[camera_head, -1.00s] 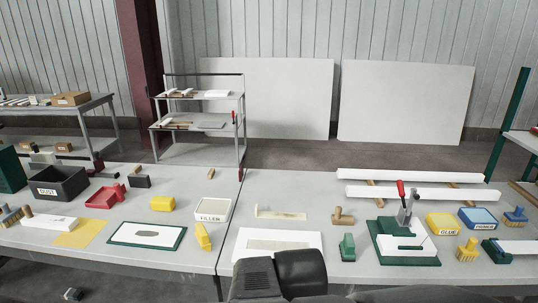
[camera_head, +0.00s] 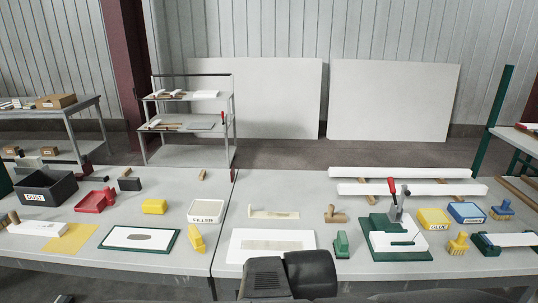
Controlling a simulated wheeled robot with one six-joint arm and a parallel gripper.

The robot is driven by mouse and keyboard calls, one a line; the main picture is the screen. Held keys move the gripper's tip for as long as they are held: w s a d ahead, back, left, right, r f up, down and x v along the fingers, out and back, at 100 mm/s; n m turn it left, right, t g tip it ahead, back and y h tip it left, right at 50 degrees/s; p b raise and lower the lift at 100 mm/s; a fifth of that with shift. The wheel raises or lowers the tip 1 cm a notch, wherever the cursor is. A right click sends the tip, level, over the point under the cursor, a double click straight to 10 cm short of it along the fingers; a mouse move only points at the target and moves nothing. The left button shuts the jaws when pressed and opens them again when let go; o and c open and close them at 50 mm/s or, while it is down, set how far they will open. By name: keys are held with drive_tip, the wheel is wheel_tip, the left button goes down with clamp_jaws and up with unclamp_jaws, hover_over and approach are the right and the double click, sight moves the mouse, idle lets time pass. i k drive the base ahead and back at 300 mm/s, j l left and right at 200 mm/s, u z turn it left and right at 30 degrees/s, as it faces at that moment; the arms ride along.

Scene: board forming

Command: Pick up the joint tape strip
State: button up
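A thin cream strip (camera_head: 273,213), which looks like the joint tape strip, lies on the grey table near the middle, with a small raised end at its left. In front of it lies a white board (camera_head: 245,248) with a beige band along its middle. Dark parts of my arm show at the bottom centre, in front of the table edge and below this board. No gripper fingers can be made out, and nothing is seen held.
A filler tray (camera_head: 206,217) and a yellow tool (camera_head: 196,240) stand left of the strip. A wooden-handled tool (camera_head: 335,215), a green block (camera_head: 341,245) and a green clamp fixture (camera_head: 405,254) stand right. Bare table surrounds the strip.

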sight(266, 214)
drive_tip(key=i+l+u, duration=0.1)
drive_tip(key=i+u, duration=0.25)
drive_tip(key=i, duration=0.15)
drive_tip(key=i+l+u, duration=0.2)
drive_tip(key=i+u, duration=0.15)
drive_tip(key=i, duration=0.15)
